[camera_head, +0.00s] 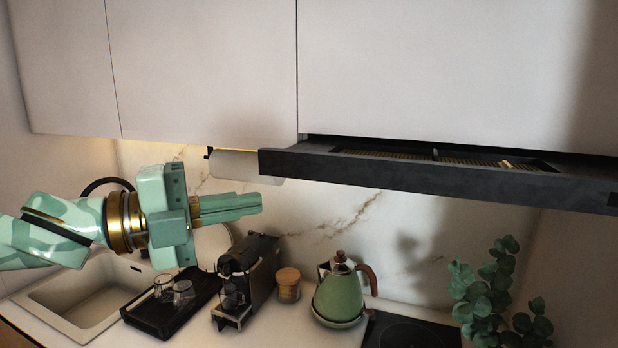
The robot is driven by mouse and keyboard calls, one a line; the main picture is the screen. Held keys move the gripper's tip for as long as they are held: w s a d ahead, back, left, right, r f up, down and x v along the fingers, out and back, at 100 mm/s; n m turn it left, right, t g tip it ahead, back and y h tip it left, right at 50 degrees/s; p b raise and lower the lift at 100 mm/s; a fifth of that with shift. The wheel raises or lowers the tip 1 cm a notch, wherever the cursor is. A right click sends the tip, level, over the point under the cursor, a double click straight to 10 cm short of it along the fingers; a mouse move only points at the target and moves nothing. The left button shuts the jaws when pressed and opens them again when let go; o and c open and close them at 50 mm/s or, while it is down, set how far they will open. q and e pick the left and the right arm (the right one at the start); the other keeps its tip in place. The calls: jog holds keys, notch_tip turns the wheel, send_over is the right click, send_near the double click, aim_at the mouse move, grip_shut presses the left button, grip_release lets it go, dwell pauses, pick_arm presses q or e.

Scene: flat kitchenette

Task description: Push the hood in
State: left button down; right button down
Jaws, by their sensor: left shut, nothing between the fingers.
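The hood (430,176) is a dark slab under the white wall cabinets, pulled out toward me. Its front edge stands clear of the cabinet fronts, and its top shows a recessed grille (455,158). My left gripper (258,203) comes in from the left, pointing right. Its fingers are shut and empty, and in the picture the tips lie just below and left of the hood's left front corner. I see no contact with the hood. My right gripper is out of view.
White cabinets (400,70) hang above. On the counter below are a sink (75,300), a black tray with glasses (150,315), a coffee machine (250,270), a wooden-lidded jar (288,285), a green kettle (340,298), a dark hob (410,332) and a plant (490,290). A paper roll (240,166) hangs behind.

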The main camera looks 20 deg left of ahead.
aim_at(337, 182)
pick_arm(q)
jog(key=p+x, duration=0.2)
jog(key=x, duration=0.1)
jog(key=w+a+p+x, duration=0.1)
jog(key=p+x, duration=0.1)
jog(key=x, duration=0.1)
jog(key=p+x, duration=0.3)
jog(key=x, duration=0.1)
jog(key=shift+w+a+r, duration=0.1)
jog(key=shift+w+a, duration=0.15)
jog(key=shift+w, duration=0.5)
